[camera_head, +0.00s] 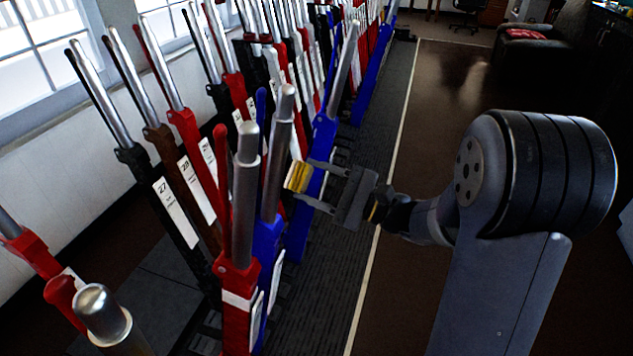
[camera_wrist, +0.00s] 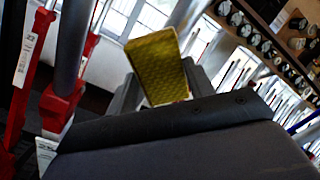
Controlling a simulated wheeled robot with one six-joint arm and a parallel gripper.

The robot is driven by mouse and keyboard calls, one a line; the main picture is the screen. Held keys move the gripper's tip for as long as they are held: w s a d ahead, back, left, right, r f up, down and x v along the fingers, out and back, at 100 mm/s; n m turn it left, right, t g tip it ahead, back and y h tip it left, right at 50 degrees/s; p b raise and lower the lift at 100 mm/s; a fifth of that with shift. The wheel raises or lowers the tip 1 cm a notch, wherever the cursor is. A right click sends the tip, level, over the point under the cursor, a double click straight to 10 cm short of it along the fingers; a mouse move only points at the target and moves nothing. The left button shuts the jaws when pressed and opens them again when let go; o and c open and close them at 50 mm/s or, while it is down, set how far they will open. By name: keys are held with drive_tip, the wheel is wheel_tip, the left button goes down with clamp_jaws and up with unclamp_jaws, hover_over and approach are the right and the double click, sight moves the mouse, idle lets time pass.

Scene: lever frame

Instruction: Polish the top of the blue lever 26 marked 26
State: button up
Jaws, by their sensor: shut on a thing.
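My gripper (camera_head: 311,187) is shut on a yellow sponge-like block (camera_head: 298,176), which also fills the middle of the wrist view (camera_wrist: 158,66). The nearer blue lever (camera_head: 266,245), with a bare silver handle (camera_head: 280,130), stands just left of the block. A second blue lever (camera_head: 322,145) rises behind the gripper. I cannot read 26 on either one, so I cannot tell which bears it. In the head view the block is close to the nearer blue lever's handle, below its top; I cannot tell if they touch.
A red lever (camera_head: 236,285) with a silver handle stands in front of the nearer blue one. A black lever marked 27 (camera_head: 176,212) and a brown one marked 28 (camera_head: 196,190) lean at left. Many levers continue behind. Dark floor right of the pale line (camera_head: 396,150) is open.

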drive_tip(key=shift+x, duration=0.8)
drive_tip(key=shift+r, duration=0.1)
drive_tip(key=shift+s+d+r+p, duration=0.15)
drive_tip(key=shift+d+r+p, duration=0.2)
drive_tip(key=shift+r+p, duration=1.15)
drive_tip(key=shift+s+d+r+p, duration=0.25)
drive_tip(key=shift+r+p, duration=0.6)
drive_tip(key=shift+r, duration=1.2)
drive_tip(key=shift+d+r+p, duration=0.5)
drive_tip(key=shift+r+p, duration=0.65)
drive_tip(key=shift+r, duration=0.65)
drive_tip(key=shift+a, duration=0.1)
drive_tip(key=shift+f+b, duration=0.2)
drive_tip(key=shift+b, duration=0.15)
drive_tip(key=f+b, duration=0.3)
drive_tip(key=a+f+b, duration=0.1)
drive_tip(key=f+b, duration=0.2)
drive_tip(key=f, duration=0.1)
drive_tip(key=a+f+b, duration=0.1)
drive_tip(key=f+b, duration=0.2)
drive_tip(key=b, duration=0.1)
drive_tip(key=shift+w+f, duration=0.35)
drive_tip(key=shift+w, duration=0.05)
drive_tip(key=shift+r, duration=0.1)
drive_tip(key=b+v, duration=0.1)
drive_tip(key=v, duration=0.5)
